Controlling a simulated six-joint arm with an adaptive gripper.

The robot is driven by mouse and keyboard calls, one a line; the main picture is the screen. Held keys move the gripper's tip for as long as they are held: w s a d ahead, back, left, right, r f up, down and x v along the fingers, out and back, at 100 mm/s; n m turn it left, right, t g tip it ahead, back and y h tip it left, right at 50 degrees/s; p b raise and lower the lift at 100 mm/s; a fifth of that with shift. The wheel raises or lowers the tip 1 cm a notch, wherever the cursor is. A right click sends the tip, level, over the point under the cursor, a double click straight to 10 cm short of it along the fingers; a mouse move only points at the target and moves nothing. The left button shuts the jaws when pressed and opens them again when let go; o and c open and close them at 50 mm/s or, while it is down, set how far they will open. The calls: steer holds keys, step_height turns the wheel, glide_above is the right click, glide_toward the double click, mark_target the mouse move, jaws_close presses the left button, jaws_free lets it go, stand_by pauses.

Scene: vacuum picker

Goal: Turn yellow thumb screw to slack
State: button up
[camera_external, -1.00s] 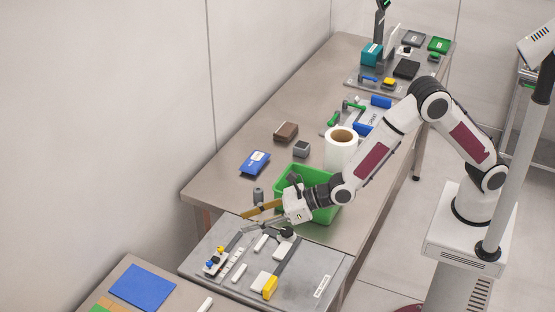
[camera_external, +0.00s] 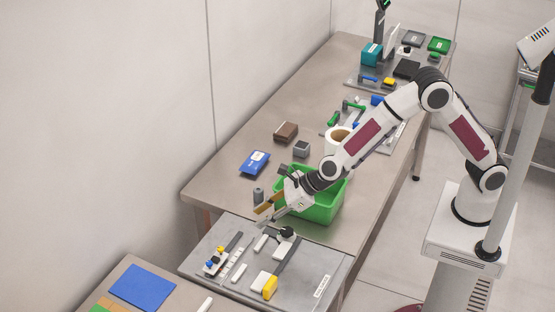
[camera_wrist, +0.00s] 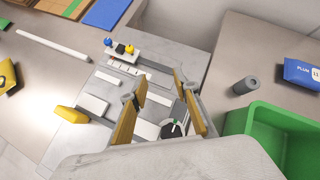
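A small yellow knob (camera_external: 221,249), the likely thumb screw, sits on a small white block at the left of the grey panel (camera_external: 325,262). In the wrist view the yellow knob (camera_wrist: 129,49) is at one end of the block, with a dark knob beside it and a blue knob (camera_wrist: 108,42) at the other end. Its turn position is too small to read. My gripper (camera_external: 265,212) is above the panel's back edge, beside the green bin and apart from the knob. In the wrist view my gripper (camera_wrist: 160,85) has its two tan fingers spread, with nothing between them.
A green bin (camera_external: 322,208) stands right by my gripper. A grey cylinder (camera_external: 258,195) stands behind it. The panel also holds a black round knob (camera_external: 287,232), white blocks and a larger yellow block (camera_external: 270,288). A blue sheet (camera_external: 145,287) lies on the front table.

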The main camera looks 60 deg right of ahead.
steer(key=shift+s+d+f+n+g+y, duration=0.15)
steer(key=shift+s+f+n+g, duration=0.1)
steer(key=shift+s+f+g, duration=0.25)
steer(key=shift+s+d+f+n+g+y, duration=0.2)
steer(key=shift+f+n+g, duration=0.1)
steer(key=shift+f, duration=0.3)
steer(key=shift+s+a+n+g+y, duration=0.25)
steer(key=shift+a+g, duration=0.1)
steer(key=shift+g, duration=0.05)
steer(key=shift+a+r+n+y, duration=0.2)
steer(key=shift+a+n+y, duration=0.1)
steer(key=shift+a+y, duration=0.2)
steer(key=w+a+r+n+t+y, duration=0.15)
steer(key=w+r+y, duration=0.35)
steer(key=r, duration=0.5)
steer(key=shift+n, duration=0.55)
steer(key=f, duration=0.7)
steer(key=a+f, duration=0.1)
steer(key=f, duration=0.2)
steer(key=shift+s+f, duration=0.1)
steer(key=shift+f, duration=0.65)
